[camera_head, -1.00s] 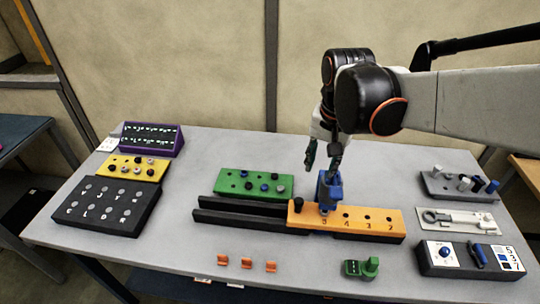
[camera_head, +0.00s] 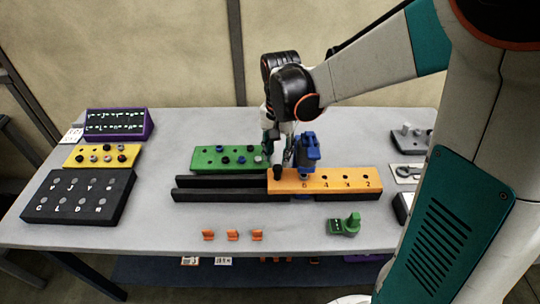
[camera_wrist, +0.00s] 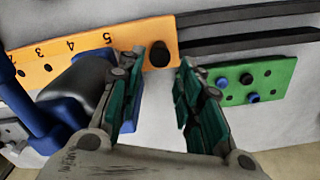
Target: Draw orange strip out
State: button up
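The orange strip (camera_head: 345,181) lies over the right part of the dark rails (camera_head: 220,196), with holes and printed numbers along it. A black peg (camera_head: 277,171) stands near its left end. A blue block-like tool (camera_head: 307,150) stands at the strip behind the number 6. My gripper (camera_head: 279,150) is open and empty, just behind the strip's left end and left of the blue tool. In the wrist view the black peg (camera_wrist: 160,55) on the orange strip (camera_wrist: 60,50) shows between my open fingers (camera_wrist: 165,85), beyond their tips. The blue tool (camera_wrist: 70,110) is beside the left finger.
A green block (camera_head: 230,159) with pegs lies behind the rails, close to my gripper. Small orange clips (camera_head: 232,235) and a green tool (camera_head: 345,225) lie in front. Yellow, black and purple panels (camera_head: 117,124) fill the left side. My arm column hides the table's right part.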

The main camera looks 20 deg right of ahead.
aim_at(277, 167)
notch_tip(277, 167, down, 5)
jog(key=shift+b, duration=0.6)
jog(key=shift+a, duration=0.1)
grip_shut()
